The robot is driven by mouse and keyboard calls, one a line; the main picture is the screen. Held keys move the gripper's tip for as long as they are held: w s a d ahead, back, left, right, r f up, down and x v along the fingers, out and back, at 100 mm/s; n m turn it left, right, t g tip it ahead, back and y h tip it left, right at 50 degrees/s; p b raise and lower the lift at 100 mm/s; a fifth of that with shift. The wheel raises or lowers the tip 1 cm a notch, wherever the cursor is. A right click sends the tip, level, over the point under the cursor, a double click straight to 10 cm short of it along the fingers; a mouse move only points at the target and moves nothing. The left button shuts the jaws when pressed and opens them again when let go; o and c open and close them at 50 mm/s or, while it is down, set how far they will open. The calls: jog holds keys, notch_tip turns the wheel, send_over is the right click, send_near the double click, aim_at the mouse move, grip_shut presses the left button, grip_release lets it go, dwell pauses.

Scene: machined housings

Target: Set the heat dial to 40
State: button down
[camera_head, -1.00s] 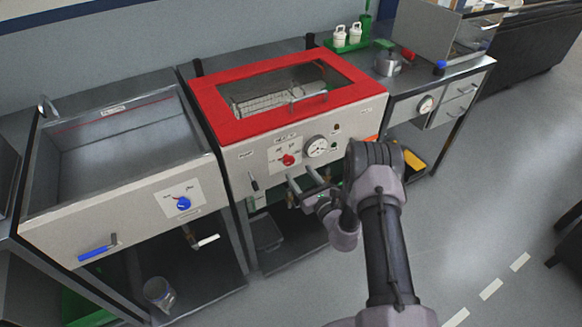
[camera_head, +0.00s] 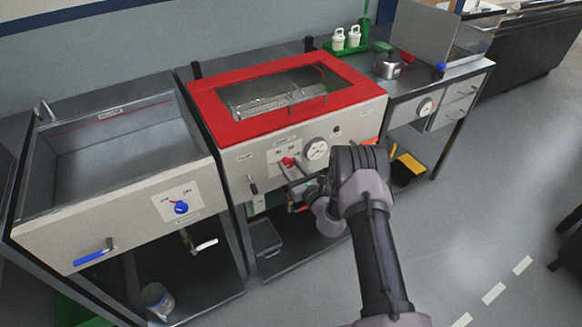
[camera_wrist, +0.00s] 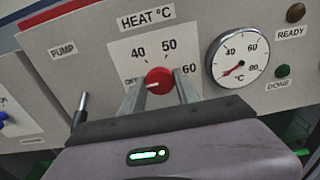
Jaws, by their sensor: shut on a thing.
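The red heat dial (camera_wrist: 158,80) sits on the HEAT °C plate of the red-topped machine, with marks OFF, 40, 50 and 60 around it. Its white pointer line faces left, towards OFF. The dial also shows small in the head view (camera_head: 288,161). My gripper (camera_wrist: 160,84) is shut on the dial, one finger on its left and one on its right. In the head view my gripper (camera_head: 290,173) reaches the panel from the lower right. The lower part of the dial plate is hidden behind the fingers.
A round gauge (camera_wrist: 238,57) is just right of the dial, its red needle at the low end. Brown READY (camera_wrist: 295,13) and green DONE (camera_wrist: 283,71) lamps are beyond it. A PUMP lever (camera_wrist: 80,108) stands left. A sink unit with a blue knob (camera_head: 181,207) is further left.

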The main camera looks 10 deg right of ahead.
jog(key=m, duration=1.1)
jog(key=shift+m, duration=0.3)
dwell(0.6)
jog(key=c, duration=0.9)
grip_release()
jog(key=p+v, duration=0.4)
jog(key=v, duration=1.3)
jog(key=shift+s+p, duration=0.25)
jog(key=shift+p, duration=0.15)
